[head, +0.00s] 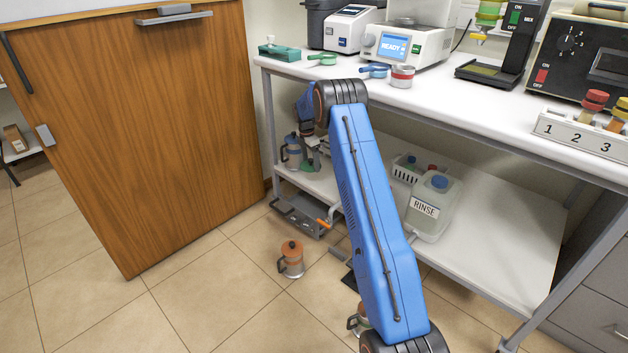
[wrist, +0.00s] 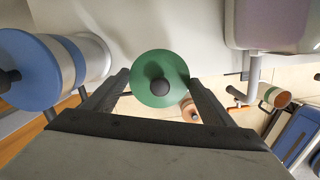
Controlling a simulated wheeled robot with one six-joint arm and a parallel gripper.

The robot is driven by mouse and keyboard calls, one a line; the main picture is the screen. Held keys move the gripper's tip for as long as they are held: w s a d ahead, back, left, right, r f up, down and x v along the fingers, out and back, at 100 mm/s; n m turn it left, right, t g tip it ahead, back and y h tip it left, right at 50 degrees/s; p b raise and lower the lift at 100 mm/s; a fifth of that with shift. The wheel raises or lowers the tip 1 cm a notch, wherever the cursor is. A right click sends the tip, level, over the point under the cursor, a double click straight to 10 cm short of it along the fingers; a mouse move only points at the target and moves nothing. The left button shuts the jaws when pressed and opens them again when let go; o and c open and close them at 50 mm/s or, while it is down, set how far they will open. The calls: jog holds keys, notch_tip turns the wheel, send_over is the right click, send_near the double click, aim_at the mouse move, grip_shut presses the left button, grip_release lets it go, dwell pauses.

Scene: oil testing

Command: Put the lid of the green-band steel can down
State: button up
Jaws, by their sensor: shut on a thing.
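The round green lid (wrist: 148,93) with its dark knob sits between the two fingers of my gripper (wrist: 158,80) in the wrist view. My gripper is shut on it. In the head view my gripper (head: 311,153) is low beside the lower shelf, and the lid (head: 309,168) shows as a small green patch under it. I cannot tell whether the lid touches the shelf. The green-band steel can (wrist: 275,97) stands on the floor, apparently open at the top; in the head view my arm mostly hides it (head: 354,322).
A blue-band can (head: 291,152) stands on the lower shelf (head: 480,260), close left of my gripper. An orange-lidded can (head: 291,260) stands on the floor. A grey metal stand (head: 300,217) with an orange handle is below. A RINSE jug (head: 432,205) stands right of my arm.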

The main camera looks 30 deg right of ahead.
jog(key=shift+w+d+r+n, duration=0.25)
jog(key=shift+d+r+n, duration=0.1)
jog(key=shift+d, duration=0.2)
jog(key=shift+w+d+r+n, duration=0.25)
jog(key=shift+d+r+n, duration=0.1)
jog(key=shift+d, duration=0.2)
jog(key=shift+f, duration=4.9)
jog(key=o, duration=1)
jog(key=shift+f, duration=0.15)
jog(key=r, duration=0.7)
jog(key=shift+s+a+r, duration=0.1)
jog(key=shift+a+r, duration=0.25)
jog(key=shift+a, duration=0.05)
jog(key=shift+s, duration=0.1)
